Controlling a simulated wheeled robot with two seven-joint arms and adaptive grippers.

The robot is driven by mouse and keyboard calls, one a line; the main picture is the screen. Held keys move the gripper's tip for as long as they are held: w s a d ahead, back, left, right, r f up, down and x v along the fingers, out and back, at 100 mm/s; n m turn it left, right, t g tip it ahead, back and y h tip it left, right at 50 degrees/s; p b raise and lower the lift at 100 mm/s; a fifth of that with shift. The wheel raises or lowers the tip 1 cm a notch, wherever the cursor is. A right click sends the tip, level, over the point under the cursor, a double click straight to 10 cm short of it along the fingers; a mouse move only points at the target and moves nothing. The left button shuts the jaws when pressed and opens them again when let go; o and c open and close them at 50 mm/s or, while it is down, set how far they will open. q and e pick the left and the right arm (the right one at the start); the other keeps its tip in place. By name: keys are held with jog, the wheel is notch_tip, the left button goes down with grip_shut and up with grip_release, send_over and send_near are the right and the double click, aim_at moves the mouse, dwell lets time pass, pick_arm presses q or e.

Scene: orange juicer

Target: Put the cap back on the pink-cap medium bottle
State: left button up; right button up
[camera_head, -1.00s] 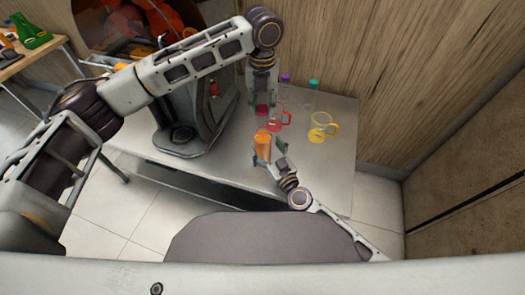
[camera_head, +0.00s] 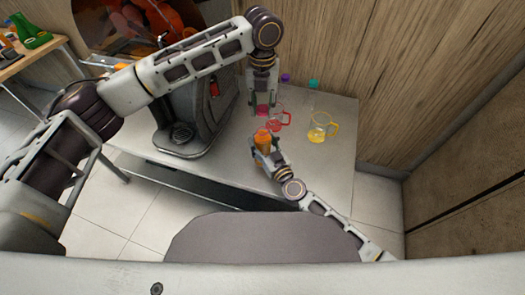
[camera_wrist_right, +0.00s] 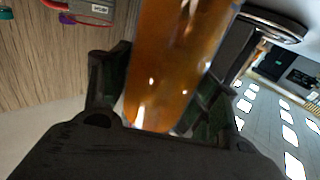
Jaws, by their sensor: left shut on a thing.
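My left gripper (camera_head: 262,104) points down above the table and is shut on the pink cap (camera_head: 263,111). A bottle of orange juice (camera_head: 264,139) is just below and in front of the cap, apart from it. My right gripper (camera_head: 266,152) is at this bottle. In the right wrist view, the bottle (camera_wrist_right: 175,65) fills the middle, tilted in the picture, between the two dark fingers of the right gripper (camera_wrist_right: 160,100). I cannot tell whether these fingers press on it. The bottle's mouth is out of the wrist view.
A red mug (camera_head: 282,121) stands close beside the left gripper. A yellow mug (camera_head: 318,132) is further right. Behind are bottles with a purple cap (camera_head: 285,77) and a teal cap (camera_head: 313,84). The grey juicer (camera_head: 192,115) stands left. The table's right side (camera_head: 338,165) is clear.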

jog(key=c, duration=0.9)
pick_arm(q)
send_over(262, 128)
jog(key=shift+d+f, duration=0.1)
jog(key=shift+f, duration=2.4)
pick_arm(e)
jog(key=shift+o, duration=0.2)
pick_arm(q)
jog(key=shift+f, duration=0.1)
jog(key=shift+f, duration=0.8)
jog(key=shift+f, duration=0.55)
pick_arm(e)
grip_shut()
